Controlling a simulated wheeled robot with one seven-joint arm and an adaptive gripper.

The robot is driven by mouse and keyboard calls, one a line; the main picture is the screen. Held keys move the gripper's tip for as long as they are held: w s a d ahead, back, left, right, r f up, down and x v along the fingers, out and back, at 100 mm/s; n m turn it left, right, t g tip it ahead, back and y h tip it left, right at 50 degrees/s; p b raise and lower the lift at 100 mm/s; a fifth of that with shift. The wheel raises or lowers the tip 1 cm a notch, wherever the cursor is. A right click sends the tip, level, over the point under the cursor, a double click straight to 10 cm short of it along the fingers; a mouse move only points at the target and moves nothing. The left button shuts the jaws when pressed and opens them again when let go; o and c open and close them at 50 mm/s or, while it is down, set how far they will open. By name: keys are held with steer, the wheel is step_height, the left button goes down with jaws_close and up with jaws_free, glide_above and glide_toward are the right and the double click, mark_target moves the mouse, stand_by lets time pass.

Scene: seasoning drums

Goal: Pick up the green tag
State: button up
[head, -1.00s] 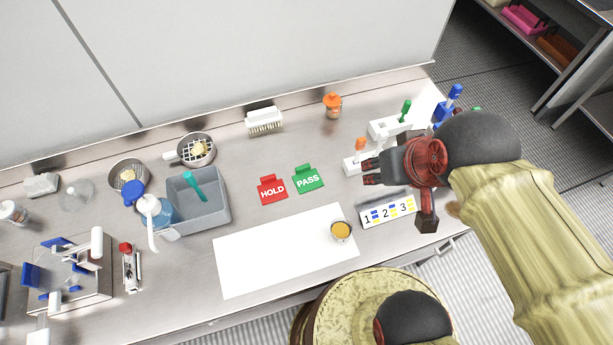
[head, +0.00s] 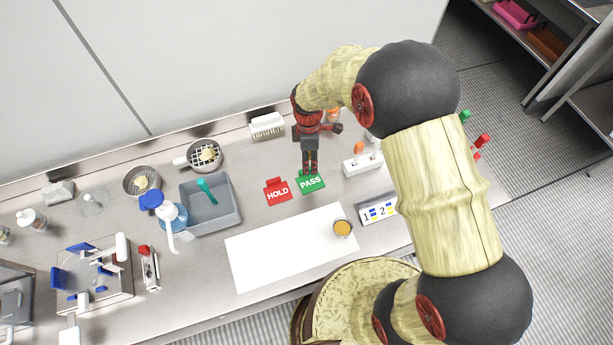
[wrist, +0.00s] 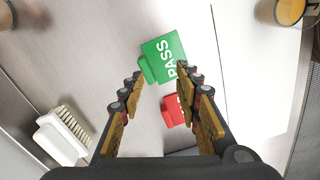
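The green PASS tag (head: 310,182) lies flat on the steel counter, to the right of the red HOLD tag (head: 277,192). My gripper (head: 310,168) is over the green tag's upper edge in the head view. In the wrist view the green tag (wrist: 164,58) lies beyond the fingertips, with its tab towards the left finger. My gripper (wrist: 160,80) is open there, with nothing between its fingers. The red tag (wrist: 174,110) shows between the fingers, partly hidden by the right one. The exact height above the counter is hard to tell.
A white sheet (head: 280,255) with a cup of yellow contents (head: 342,229) lies in front of the tags. A grey bin (head: 228,210) stands left. A white brush (head: 267,125) lies behind, and a white holder (head: 362,165) stands right.

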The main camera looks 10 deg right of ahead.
mark_target(309, 179)
steer(key=shift+w+a+r+n, duration=0.15)
steer(key=shift+w+r+n, duration=0.15)
steer(key=shift+w+n, duration=0.2)
steer(key=shift+w+a+r+n, duration=0.1)
steer(key=shift+w+r+n, duration=0.15)
steer(key=shift+w+n, duration=0.25)
steer(key=shift+w+n+t, duration=0.15)
steer(key=shift+n+t, duration=0.15)
steer(key=shift+n, duration=0.6)
steer(key=shift+f, duration=0.15)
steer(key=f, duration=0.7)
steer(key=shift+a+f+b, duration=0.25)
steer(key=shift+b, duration=0.1)
steer(key=shift+c, duration=1.1)
jaws_close()
